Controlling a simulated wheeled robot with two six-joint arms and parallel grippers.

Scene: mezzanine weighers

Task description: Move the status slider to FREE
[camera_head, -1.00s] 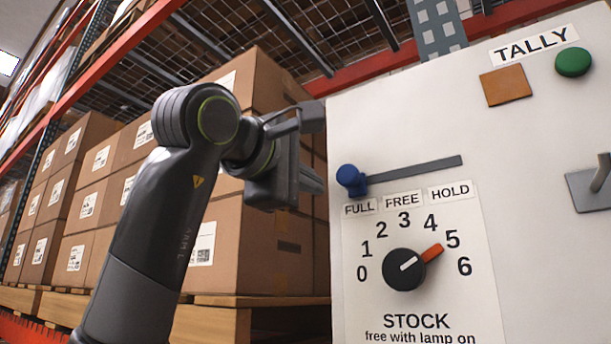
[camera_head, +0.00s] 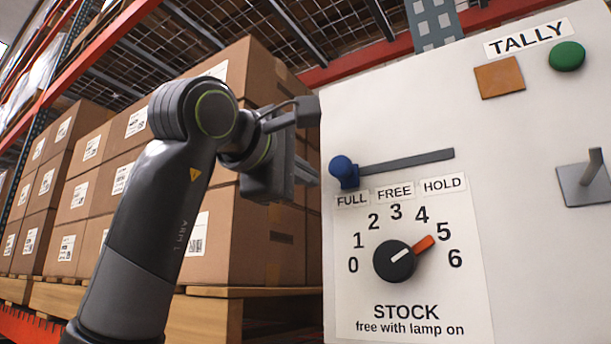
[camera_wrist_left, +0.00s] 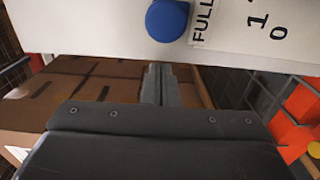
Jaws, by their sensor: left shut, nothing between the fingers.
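The status slider's blue knob (camera_head: 344,171) sits at the left end of its dark track (camera_head: 408,161), above the FULL label (camera_head: 352,200). The FREE label (camera_head: 394,191) is in the middle and the HOLD label (camera_head: 443,185) at the right. My left gripper (camera_head: 312,174) is shut and empty, a little left of the knob and apart from it in the head view. In the left wrist view the shut fingers (camera_wrist_left: 160,84) point at the panel's edge, with the blue knob (camera_wrist_left: 167,19) just beyond them. My right gripper is not in view.
The white panel (camera_head: 500,240) also carries a STOCK dial (camera_head: 395,261) with an orange marker, a green button (camera_head: 567,56), an orange-brown square (camera_head: 500,78) and a grey lever (camera_head: 590,180). Stacked cartons (camera_head: 262,240) stand behind my left arm.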

